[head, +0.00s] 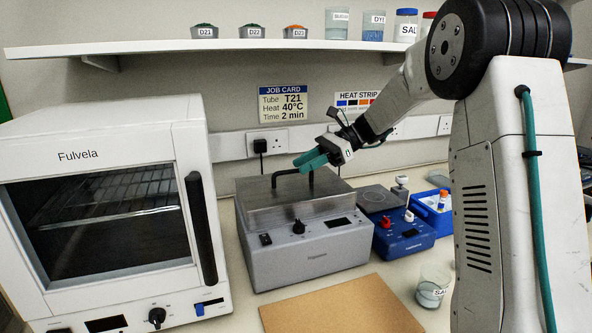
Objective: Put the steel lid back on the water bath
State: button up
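The water bath (300,256) is a grey box with a black knob and a small display, standing on the bench in the middle of the head view. The steel lid (285,207) lies over its top and looks roughly level; I cannot tell whether it rests fully on the rim. Its black handle (279,175) stands up from the middle. My gripper (306,161), with teal fingers, reaches in from the right and is at the handle's bar, hiding part of it. The fingers look shut on the handle.
A white oven (110,210) stands close on the left. Right of the bath are a blue hotplate device (403,238), a blue tray (428,216) and a small beaker (432,290). A brown board (340,307) lies in front. A shelf (240,45) with several containers runs above.

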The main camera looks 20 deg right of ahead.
jog(key=v, duration=0.8)
jog(key=shift+d+r, duration=0.1)
jog(key=shift+d, duration=0.15)
jog(key=s+a+r+n+g+h, duration=0.1)
jog(key=s+a+n+h, duration=0.3)
jog(key=s, duration=0.6)
jog(key=s+a+n+h, duration=0.35)
jog(key=s+a, duration=0.25)
jog(key=s, duration=0.4)
jog(key=s+d+f+n+t+h, duration=0.1)
jog(key=s+f+n+h, duration=0.2)
jog(key=s, duration=0.6)
jog(key=s+d+f+n+t+h, duration=0.1)
jog(key=s+f+n+h, duration=0.2)
jog(key=s+n, duration=0.4)
jog(key=shift+s+f, duration=0.9)
jog(key=shift+s, duration=0.15)
jog(key=shift+n, duration=0.25)
